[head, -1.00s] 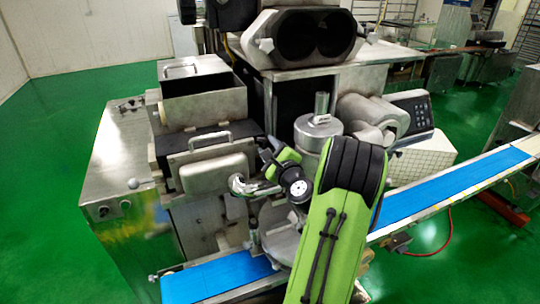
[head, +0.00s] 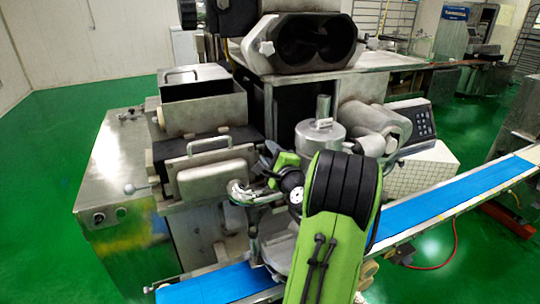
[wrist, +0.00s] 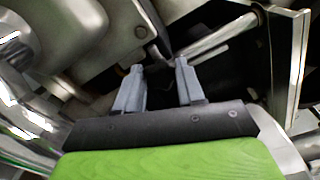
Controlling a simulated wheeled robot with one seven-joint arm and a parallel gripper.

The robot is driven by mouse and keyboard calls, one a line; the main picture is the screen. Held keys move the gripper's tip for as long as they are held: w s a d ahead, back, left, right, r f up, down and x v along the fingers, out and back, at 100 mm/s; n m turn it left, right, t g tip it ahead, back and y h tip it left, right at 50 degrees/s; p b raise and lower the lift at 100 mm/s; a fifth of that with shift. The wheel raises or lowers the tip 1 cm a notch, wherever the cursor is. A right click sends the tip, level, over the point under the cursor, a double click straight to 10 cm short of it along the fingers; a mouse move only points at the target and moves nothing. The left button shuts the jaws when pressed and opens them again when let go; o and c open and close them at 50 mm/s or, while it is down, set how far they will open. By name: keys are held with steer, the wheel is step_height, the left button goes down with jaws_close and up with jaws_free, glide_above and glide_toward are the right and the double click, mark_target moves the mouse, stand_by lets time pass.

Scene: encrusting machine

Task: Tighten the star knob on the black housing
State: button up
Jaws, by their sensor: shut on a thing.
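The black housing (head: 160,152) sits on the front left of the machine, behind a metal front cover with a handle. My gripper (head: 264,152) is at its right end in the head view, and my arm comes in from the lower right. In the wrist view the two grey fingers (wrist: 158,78) stand apart with a dark, unclear part between their tips. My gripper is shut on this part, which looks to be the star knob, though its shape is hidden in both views.
A shiny curved pipe (head: 250,194) lies just below my gripper. A lidded metal pot (head: 320,135) stands close to its right. A metal plate (wrist: 288,60) rises at the right of the wrist view. A blue conveyor belt (head: 440,200) runs along the front.

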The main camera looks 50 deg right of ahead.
steer(key=o, duration=1)
steer(key=shift+o, duration=0.2)
steer(key=shift+s, duration=0.1)
steer(key=b+v, duration=0.6)
steer(key=v, duration=0.9)
steer(key=shift+s+a, duration=0.25)
steer(key=shift+f, duration=0.1)
